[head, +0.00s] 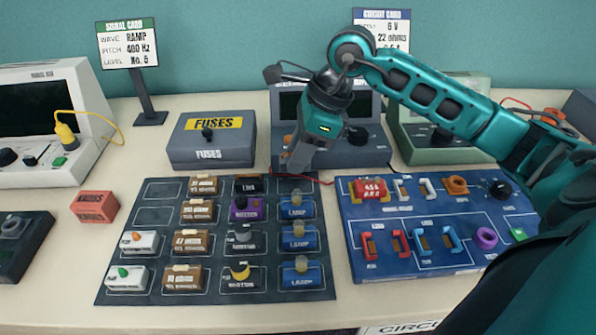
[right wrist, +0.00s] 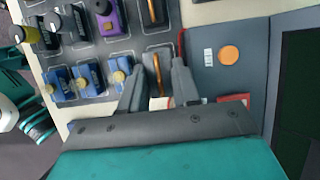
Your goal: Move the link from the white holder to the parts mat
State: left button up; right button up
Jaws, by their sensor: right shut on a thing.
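My right gripper (head: 292,166) reaches down over the top right cell of the dark parts mat (head: 153,216). In the right wrist view the gripper (right wrist: 163,70) is shut on the link (right wrist: 158,76), a dark piece with a copper strip, between its fingers. In the head view the fingers mostly hide the held link, and whether it touches the mat cannot be told. Another dark link block (head: 248,184) with a copper strip lies in the neighbouring cell. Pale white clips (head: 427,188) stand on the blue circuit board (head: 400,269). My left gripper is not in view.
The mat's other cells hold several lamps, buttons and resistors; its top left cells are bare. A grey fuses box (head: 211,152) and a grey meter (head: 355,150) stand behind the mat. A red wire runs by the gripper. A red block (head: 95,206) lies left of the mat.

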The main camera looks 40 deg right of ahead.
aim_at(298, 186)
jog(key=shift+f, duration=2.25)
jog(key=shift+f+b, duration=0.25)
jog(key=shift+b, duration=0.15)
jog(key=o, duration=0.8)
jog(key=shift+r, duration=0.1)
jog(key=shift+c, duration=0.2)
jog(key=shift+r, duration=0.1)
jog(key=shift+r+p, duration=0.25)
jog(key=shift+p, duration=0.1)
jog(key=v, duration=1.1)
jog(key=shift+d+r, duration=0.15)
jog(key=shift+r, duration=0.1)
